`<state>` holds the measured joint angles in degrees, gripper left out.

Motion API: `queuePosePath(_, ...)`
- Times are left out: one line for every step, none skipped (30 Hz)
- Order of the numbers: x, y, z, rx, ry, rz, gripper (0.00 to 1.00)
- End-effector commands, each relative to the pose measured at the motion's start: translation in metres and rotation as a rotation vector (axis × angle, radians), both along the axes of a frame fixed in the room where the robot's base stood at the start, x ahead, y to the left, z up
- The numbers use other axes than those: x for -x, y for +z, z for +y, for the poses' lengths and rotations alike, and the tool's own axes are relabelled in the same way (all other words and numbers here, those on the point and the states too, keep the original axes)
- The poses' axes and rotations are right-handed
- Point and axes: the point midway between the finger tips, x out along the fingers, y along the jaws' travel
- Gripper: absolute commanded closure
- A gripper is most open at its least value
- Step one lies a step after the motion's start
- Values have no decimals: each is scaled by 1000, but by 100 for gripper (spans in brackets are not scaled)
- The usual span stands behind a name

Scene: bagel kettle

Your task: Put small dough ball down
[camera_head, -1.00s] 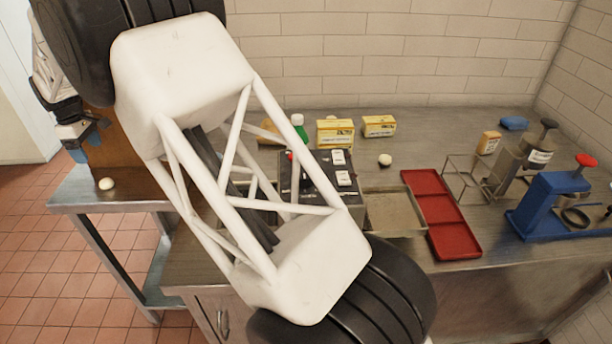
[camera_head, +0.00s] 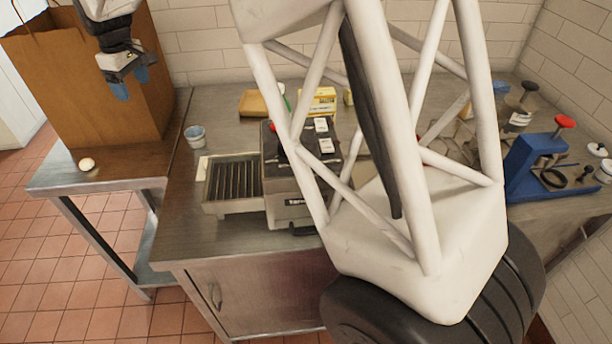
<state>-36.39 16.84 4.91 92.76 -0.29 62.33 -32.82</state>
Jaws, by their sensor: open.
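A small pale dough ball (camera_head: 86,164) rests on the left metal side table, close to its front left edge. My gripper (camera_head: 130,83), with blue fingertips, hangs up and to the right of it in the picture, in front of the brown paper bag. It is open, with nothing visible between the fingers, and it is apart from the ball. My white arm link covers the middle right of the view and hides part of the long counter.
The large brown paper bag (camera_head: 100,95) stands behind the ball. The counter holds a blue-grey cup (camera_head: 195,136), a grilled machine (camera_head: 235,180), a yellow box (camera_head: 319,101) and a blue press (camera_head: 532,168). Bare counter shows left of the machine.

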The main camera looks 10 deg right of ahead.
Motion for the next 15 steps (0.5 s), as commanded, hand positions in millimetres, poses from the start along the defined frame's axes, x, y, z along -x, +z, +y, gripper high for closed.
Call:
queuePosePath(3, 8, -21, -4, -31, -4, 25)
queuePosePath(5, 12, -31, -6, -47, -6, 25)
queuePosePath(8, 16, -45, -7, -69, -7, 25)
queuePosePath(10, 20, -55, -10, -87, -10, 25)
queuePosePath(12, 22, -66, -11, -104, -11, 25)
queuePosePath(16, 27, -79, -14, -125, -14, 25)
queuePosePath(18, 29, -90, -15, -142, -16, 25)
queuePosePath(21, 32, -99, -17, -160, -18, 25)
queuePosePath(26, 36, -113, -21, -182, -22, 25)
queuePosePath(29, 39, -123, -23, -198, -24, 25)
queuePosePath(32, 43, -133, -25, -216, -26, 25)
queuePosePath(37, 46, -145, -28, -238, -28, 25)
queuePosePath(41, 49, -155, -29, -254, -31, 25)
queuePosePath(45, 50, -165, -32, -271, -32, 25)
queuePosePath(50, 54, -177, -35, -294, -36, 25)
